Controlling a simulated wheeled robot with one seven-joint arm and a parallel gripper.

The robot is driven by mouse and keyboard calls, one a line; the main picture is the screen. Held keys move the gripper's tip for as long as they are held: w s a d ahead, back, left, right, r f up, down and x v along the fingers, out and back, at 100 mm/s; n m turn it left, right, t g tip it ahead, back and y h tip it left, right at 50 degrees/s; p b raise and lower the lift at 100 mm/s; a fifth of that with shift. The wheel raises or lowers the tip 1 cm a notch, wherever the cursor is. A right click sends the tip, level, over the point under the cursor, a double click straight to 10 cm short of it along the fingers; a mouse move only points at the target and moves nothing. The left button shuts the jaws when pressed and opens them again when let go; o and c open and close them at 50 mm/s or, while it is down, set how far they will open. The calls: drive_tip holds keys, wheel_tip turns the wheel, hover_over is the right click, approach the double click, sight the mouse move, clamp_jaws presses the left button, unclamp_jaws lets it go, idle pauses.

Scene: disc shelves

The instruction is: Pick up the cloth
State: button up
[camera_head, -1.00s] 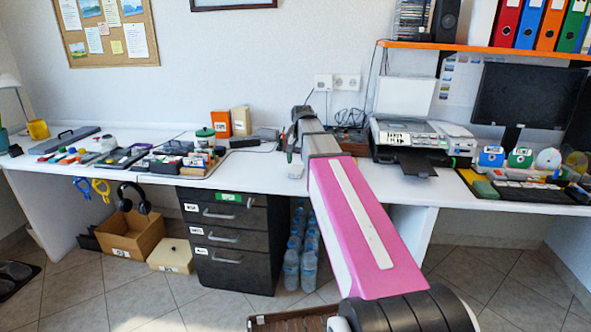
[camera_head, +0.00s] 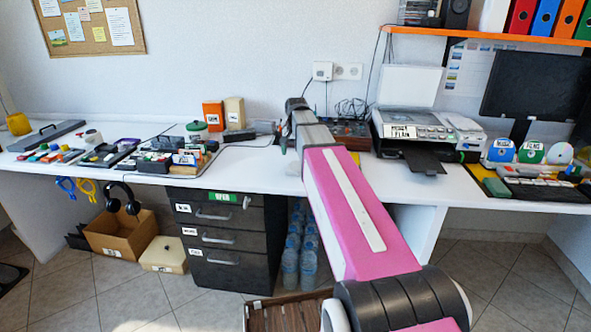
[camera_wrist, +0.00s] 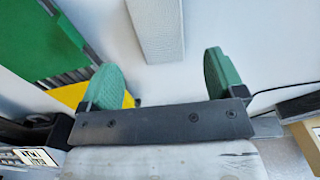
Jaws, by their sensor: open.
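My gripper (camera_head: 284,142) is over the desk, near its middle, at the far end of my outstretched arm. In the wrist view its two green fingers (camera_wrist: 166,75) stand wide apart with nothing held between them. I cannot identify the cloth for certain. A flat yellow patch (camera_wrist: 72,94) lies beside and partly behind the left finger in the wrist view. A small yellow patch (camera_head: 355,157) also shows right of my arm in the head view. Whether either is the cloth, I cannot tell. My arm hides part of the desk.
A pale, ribbed block (camera_wrist: 157,28) lies beyond the fingers. The printer (camera_head: 420,130) stands right of my arm. Orange and cream boxes (camera_head: 213,115) and small items stand to the left. Drawers (camera_head: 218,235) are under the desk. Some white desk surface (camera_head: 245,168) is bare.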

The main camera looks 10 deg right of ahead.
sight(296, 166)
drive_tip(key=shift+s+a+f, duration=0.1)
drive_tip(key=shift+f, duration=1.35)
drive_tip(key=shift+s+a+f, duration=0.1)
drive_tip(key=shift+f, duration=1.35)
drive_tip(key=c, duration=1)
